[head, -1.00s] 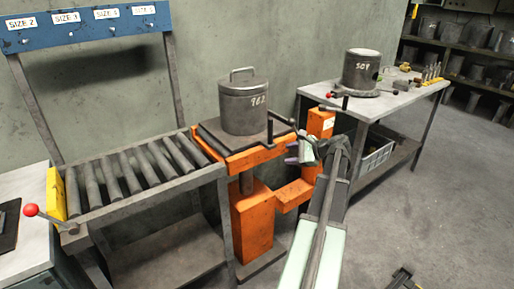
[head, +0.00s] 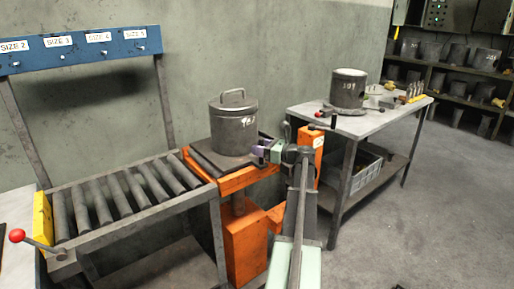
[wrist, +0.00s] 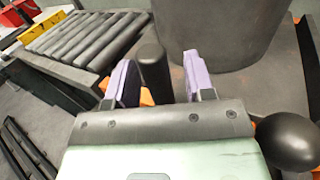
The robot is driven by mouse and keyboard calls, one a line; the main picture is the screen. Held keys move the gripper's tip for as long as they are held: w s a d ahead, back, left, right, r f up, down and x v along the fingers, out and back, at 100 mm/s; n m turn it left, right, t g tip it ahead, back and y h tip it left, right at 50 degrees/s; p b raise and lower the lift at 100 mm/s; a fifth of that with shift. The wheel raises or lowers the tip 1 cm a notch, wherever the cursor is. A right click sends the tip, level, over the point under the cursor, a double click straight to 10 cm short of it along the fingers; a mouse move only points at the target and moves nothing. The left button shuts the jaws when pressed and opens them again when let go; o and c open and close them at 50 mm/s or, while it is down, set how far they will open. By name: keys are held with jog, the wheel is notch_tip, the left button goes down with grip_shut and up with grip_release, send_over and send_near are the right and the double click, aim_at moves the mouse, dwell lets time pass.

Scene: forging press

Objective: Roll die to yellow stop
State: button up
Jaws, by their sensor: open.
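The die (head: 234,126) is a dark grey cylinder with a lid handle, upright on the plate of the orange lift table (head: 243,240). In the wrist view its lower side (wrist: 220,35) rises just beyond my fingers. The yellow stop (head: 42,220) stands at the far left end of the roller rack; it also shows in the wrist view (wrist: 45,30). My gripper (head: 264,152) is at the die's lower right side. Its purple fingers are apart, with a dark round-ended bar (wrist: 152,72) between them. I cannot tell whether either finger touches the bar. The lift's crank is largely hidden in the head view.
The roller rack (head: 125,195) runs from the lift to the yellow stop. A red-knobbed lever (head: 17,235) sits beside the stop. A dark rounded knob (wrist: 288,140) is right of my gripper. A bench (head: 370,122) holding another cylinder (head: 348,88) stands right.

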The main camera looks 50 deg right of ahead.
jog(key=shift+w+a, duration=0.15)
jog(key=shift+w, duration=0.5)
grip_shut()
